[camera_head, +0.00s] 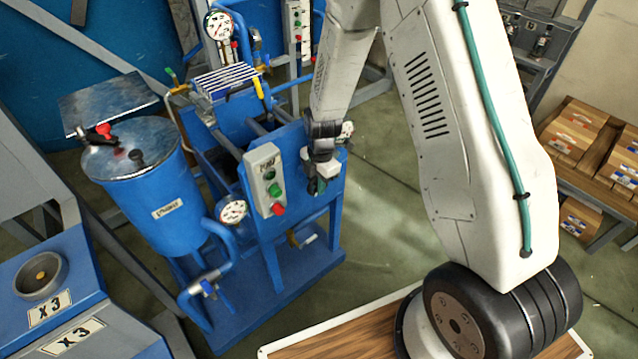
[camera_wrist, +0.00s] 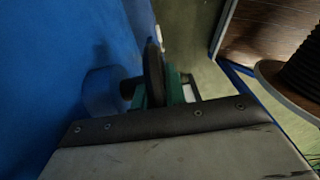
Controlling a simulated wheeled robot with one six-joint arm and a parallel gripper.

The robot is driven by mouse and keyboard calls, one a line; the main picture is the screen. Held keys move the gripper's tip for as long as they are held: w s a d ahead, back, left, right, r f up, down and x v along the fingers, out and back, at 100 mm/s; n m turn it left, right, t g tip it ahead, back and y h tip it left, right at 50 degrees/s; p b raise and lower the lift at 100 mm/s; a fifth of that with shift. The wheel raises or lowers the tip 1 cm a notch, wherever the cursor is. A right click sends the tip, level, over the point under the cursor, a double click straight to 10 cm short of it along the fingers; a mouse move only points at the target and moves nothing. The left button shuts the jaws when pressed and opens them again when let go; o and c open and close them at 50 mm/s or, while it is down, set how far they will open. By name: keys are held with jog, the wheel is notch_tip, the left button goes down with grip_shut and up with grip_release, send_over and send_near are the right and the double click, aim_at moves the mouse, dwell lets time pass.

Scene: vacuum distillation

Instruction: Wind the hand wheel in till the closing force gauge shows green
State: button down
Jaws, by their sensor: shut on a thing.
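My gripper (camera_head: 318,186) is at the front face of the blue machine (camera_head: 290,235), right of a switch box. In the wrist view, a dark hand wheel (camera_wrist: 153,72) stands edge-on beside a blue wall, on a short dark hub. My gripper's green fingers (camera_wrist: 165,94) are shut on its rim. In the head view my gripper and wrist cover most of the wheel. A small round gauge (camera_head: 346,130) shows partly behind my wrist; its reading is too small to tell. I cannot tell whether it is the closing force gauge.
The switch box (camera_head: 264,180) with green and red buttons is close left of my gripper. Other gauges (camera_head: 232,212) (camera_head: 219,25) are on the pipework. A blue tank (camera_head: 150,200) stands left. Boxes (camera_head: 575,135) fill a shelf at right. The green floor (camera_head: 400,200) right of the machine is clear.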

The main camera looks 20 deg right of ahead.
jog(key=shift+y, duration=0.9)
jog(key=shift+w, duration=0.1)
jog(key=c, duration=1.4)
grip_release()
jog(key=shift+c, duration=0.2)
jog(key=shift+r, duration=0.15)
jog(key=v, duration=0.7)
jog(key=shift+w+d+r, duration=0.1)
jog(key=shift+w+r, duration=0.05)
jog(key=shift+r, duration=0.15)
